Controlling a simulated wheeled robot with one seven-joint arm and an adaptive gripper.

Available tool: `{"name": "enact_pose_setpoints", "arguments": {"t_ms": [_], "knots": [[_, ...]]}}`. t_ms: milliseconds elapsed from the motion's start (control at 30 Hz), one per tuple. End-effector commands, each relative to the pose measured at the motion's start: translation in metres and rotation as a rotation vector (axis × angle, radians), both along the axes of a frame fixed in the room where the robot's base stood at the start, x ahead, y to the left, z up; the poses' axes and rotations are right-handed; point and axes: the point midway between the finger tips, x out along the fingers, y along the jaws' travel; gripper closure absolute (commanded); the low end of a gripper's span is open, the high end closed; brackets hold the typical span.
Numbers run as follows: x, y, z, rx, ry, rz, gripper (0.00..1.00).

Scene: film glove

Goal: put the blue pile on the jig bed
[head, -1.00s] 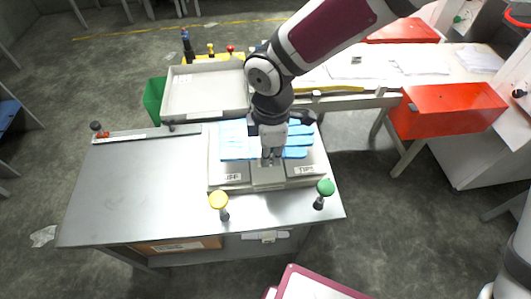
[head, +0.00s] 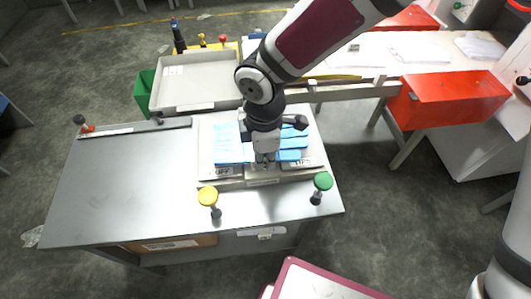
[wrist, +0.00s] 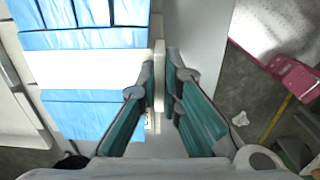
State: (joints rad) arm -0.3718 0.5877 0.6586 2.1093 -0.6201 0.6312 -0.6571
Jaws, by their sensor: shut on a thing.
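The blue pile (head: 230,148), flat blue gloves with finger ends to the right, is over the pale jig bed (head: 207,157) in the head view. My gripper (head: 264,158) is at the pile's near edge and hides its middle. In the wrist view the pile (wrist: 80,40) shows at left, blue on both sides of a broad white band. My gripper (wrist: 160,85) has teal finger pads close together there, with a pale strip at the pile's edge between them. It is shut on the pile. Whether the pile touches the bed cannot be told.
The bed has labelled front blocks on a grey table. A yellow knob (head: 208,196) and a green knob (head: 323,181) stand in front. A grey tray (head: 195,85) and green bin (head: 144,95) are behind. The table's left half is clear; a red box (head: 455,105) is at right.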

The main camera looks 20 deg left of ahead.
Motion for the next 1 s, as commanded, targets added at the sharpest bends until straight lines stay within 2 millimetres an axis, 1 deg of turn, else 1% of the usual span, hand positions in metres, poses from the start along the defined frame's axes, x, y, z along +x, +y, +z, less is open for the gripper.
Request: {"name": "enact_pose_setpoints", "arguments": {"t_ms": [600,1000], "knots": [[0.000,0.000,-0.002,0.000,0.000,0.001,1.00],[0.000,0.000,-0.015,-0.001,-0.001,0.002,1.00]]}}
